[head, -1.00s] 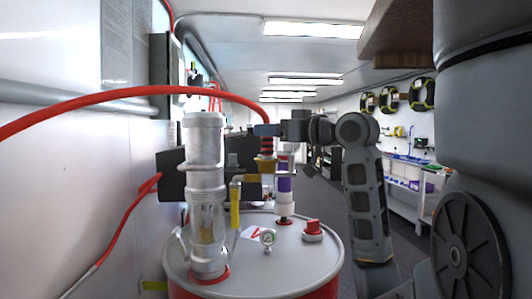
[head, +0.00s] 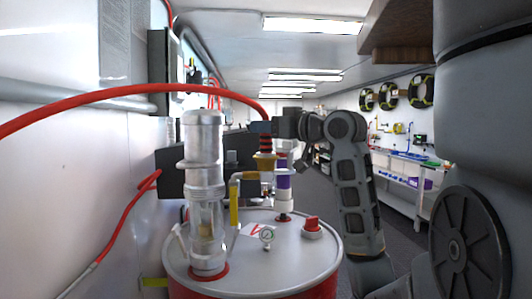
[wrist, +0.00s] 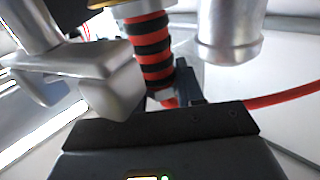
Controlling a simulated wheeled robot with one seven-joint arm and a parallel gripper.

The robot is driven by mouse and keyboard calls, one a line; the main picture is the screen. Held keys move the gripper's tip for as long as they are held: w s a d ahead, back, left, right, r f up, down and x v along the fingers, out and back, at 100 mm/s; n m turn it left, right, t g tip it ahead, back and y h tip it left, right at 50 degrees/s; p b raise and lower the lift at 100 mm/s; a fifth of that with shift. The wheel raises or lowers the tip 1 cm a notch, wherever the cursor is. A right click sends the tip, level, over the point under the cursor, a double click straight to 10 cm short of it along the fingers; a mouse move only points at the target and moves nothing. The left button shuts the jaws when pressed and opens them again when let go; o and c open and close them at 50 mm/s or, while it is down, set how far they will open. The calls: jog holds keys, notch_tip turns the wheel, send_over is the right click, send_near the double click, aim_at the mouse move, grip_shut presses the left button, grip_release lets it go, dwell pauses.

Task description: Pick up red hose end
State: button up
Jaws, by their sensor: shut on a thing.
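The red hose (head: 120,91) arches from the left wall to the middle of the head view. Its end (head: 265,145) has red and black bands and points down. It is at a brass fitting (head: 264,163) above the drum; I cannot tell whether the two are joined. My gripper (head: 261,128) is shut on the hose end near its top, with the arm coming from the right. In the wrist view the banded end (wrist: 150,50) stands in front of my gripper (wrist: 167,97). The fingers are partly hidden there.
A white-topped drum (head: 300,262) stands below. A tall metal cylinder (head: 203,150) is left of the hose end, and a yellow-handled valve (head: 234,203) is between them. A purple-banded tube (head: 284,183) is close on the right. A floor aisle lies behind at right.

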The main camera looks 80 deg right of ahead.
jog(key=shift+f, duration=0.15)
grip_shut()
